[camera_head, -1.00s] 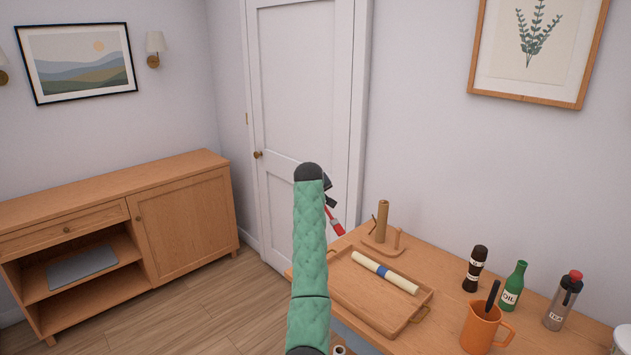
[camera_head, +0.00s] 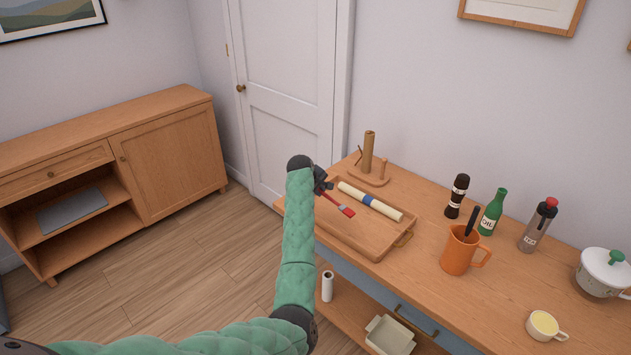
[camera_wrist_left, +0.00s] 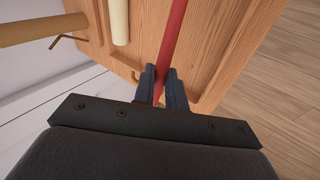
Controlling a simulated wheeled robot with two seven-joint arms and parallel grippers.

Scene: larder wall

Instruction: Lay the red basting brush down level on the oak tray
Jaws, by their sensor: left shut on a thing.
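The red basting brush (camera_head: 345,210) is held by my left gripper (camera_head: 326,187), which is shut on its handle. In the head view the brush slants down to the right, its red head over the left part of the oak tray (camera_head: 352,238). Whether it touches the tray is unclear. In the left wrist view the red handle (camera_wrist_left: 172,45) runs up from between the fingers (camera_wrist_left: 164,88), over wood. A cream rolling pin with a blue band (camera_head: 385,208) lies in the tray beside the brush. My right gripper is not in view.
A wooden paper-towel stand (camera_head: 368,155) is behind the tray. To the right stand a dark mill (camera_head: 457,197), a green oil bottle (camera_head: 492,212), an orange jug (camera_head: 459,252), a flask (camera_head: 538,226) and a white pot (camera_head: 604,275). The counter's front edge runs below the tray.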

